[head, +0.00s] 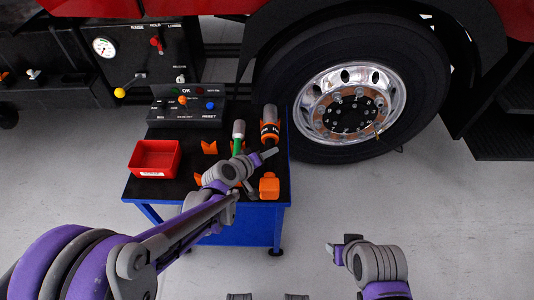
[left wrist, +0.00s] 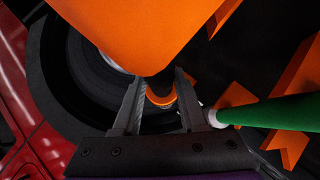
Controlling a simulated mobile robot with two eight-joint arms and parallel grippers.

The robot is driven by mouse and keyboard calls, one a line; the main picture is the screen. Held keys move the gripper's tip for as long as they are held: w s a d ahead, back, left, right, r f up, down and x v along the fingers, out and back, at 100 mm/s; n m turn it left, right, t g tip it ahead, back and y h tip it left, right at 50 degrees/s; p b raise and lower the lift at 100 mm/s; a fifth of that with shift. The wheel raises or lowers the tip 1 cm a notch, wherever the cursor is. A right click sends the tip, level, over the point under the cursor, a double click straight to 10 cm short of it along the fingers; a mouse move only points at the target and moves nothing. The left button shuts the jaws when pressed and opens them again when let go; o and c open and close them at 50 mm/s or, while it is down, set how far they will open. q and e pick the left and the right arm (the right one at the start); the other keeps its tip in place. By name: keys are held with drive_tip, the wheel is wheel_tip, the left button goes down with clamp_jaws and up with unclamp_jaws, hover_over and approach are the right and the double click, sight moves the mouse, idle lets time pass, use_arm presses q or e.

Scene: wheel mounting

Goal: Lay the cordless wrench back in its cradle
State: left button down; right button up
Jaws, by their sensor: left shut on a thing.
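The cordless wrench (head: 270,131) has a grey nose, an orange and black body and an orange block-shaped end (head: 269,186). It is over the right side of the cart top. My left gripper (head: 268,155) is shut on it. In the left wrist view the wrench's orange end (left wrist: 150,30) fills the top, and my left gripper's fingers (left wrist: 160,103) stand either side of its middle. Orange cradle pieces (head: 209,147) stand on the cart. I cannot tell which belong to the wrench or whether it touches them. My right gripper (head: 340,251) is away from the cart; its jaw gap is unclear.
The blue cart (head: 245,226) has a black top. A green-handled tool (head: 238,134) lies close left of the wrench. A red bin (head: 155,158) and a control box (head: 186,112) are further left. The truck wheel (head: 350,105) stands close at the right. Open floor lies in front.

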use_arm(q)
drive_tip(key=shift+f+b, duration=0.4)
drive_tip(key=shift+f, duration=0.25)
drive_tip(key=shift+f+b, duration=0.45)
drive_tip(key=shift+f, duration=0.15)
drive_tip(key=shift+c, duration=1.8)
unclamp_jaws()
drive_tip(key=p+v, duration=0.2)
drive_tip(key=v, duration=0.9)
